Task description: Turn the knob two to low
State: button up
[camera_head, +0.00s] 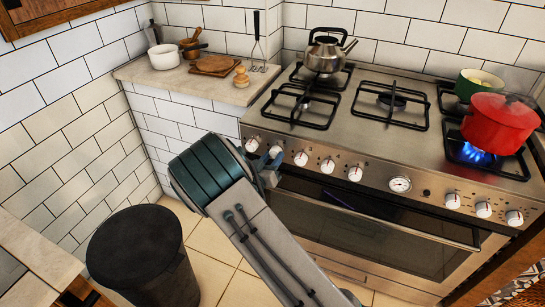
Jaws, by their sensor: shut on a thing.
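The steel stove has a row of white knobs along its front panel (375,180). My gripper (272,166) is at the left end of this row, shut on the second knob from the left (275,152). My fingers and arm partly cover that knob, and its pointer setting is too small to read. The first knob (252,145) is just left of my gripper, and the third knob (301,158) is just right of it, apart from my fingers.
A red pot (500,122) sits over a lit blue flame at the right. A green pot (466,88) stands behind it. A kettle (324,55) is on the back left burner. A black bin (140,250) stands on the floor at left. The oven handle (370,225) runs below the knobs.

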jog(key=shift+n, duration=0.7)
jog(key=o, duration=1)
jog(key=shift+s, duration=0.1)
jog(key=v, duration=1.3)
jog(key=shift+s, duration=0.3)
jog(key=shift+a, duration=0.1)
